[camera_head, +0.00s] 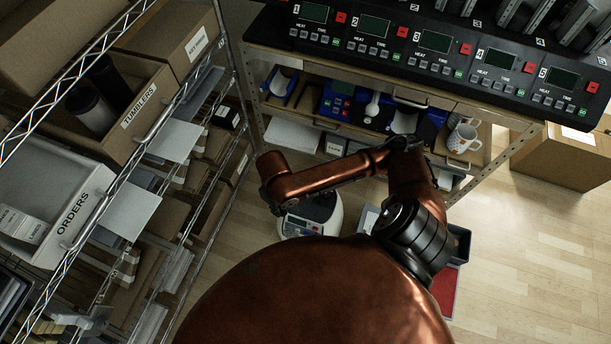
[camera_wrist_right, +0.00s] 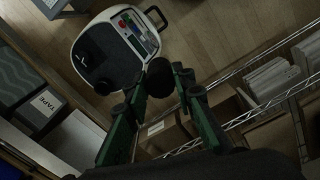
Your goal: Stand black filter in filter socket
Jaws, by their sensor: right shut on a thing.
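My right gripper (camera_wrist_right: 159,79) is shut on the black filter (camera_wrist_right: 160,77), a small round dark piece between its green fingertips in the right wrist view. Beyond the filter is a white device (camera_wrist_right: 128,57) with a black top, coloured parts and a carrying handle. A dark round area on its black part (camera_wrist_right: 95,48) may be the filter socket; I cannot tell for sure. The filter appears apart from it. In the head view the device (camera_head: 302,229) stands on the floor, below my copper right arm; the gripper there is small and dark, and the filter cannot be made out. My left gripper is not in view.
A wire rack with the ORDERS bin (camera_head: 55,190) and TUMBLERS box (camera_head: 125,110) stands at left. A bench with a black control panel (camera_head: 430,45) is at the back, mugs (camera_head: 462,138) on its lower shelf.

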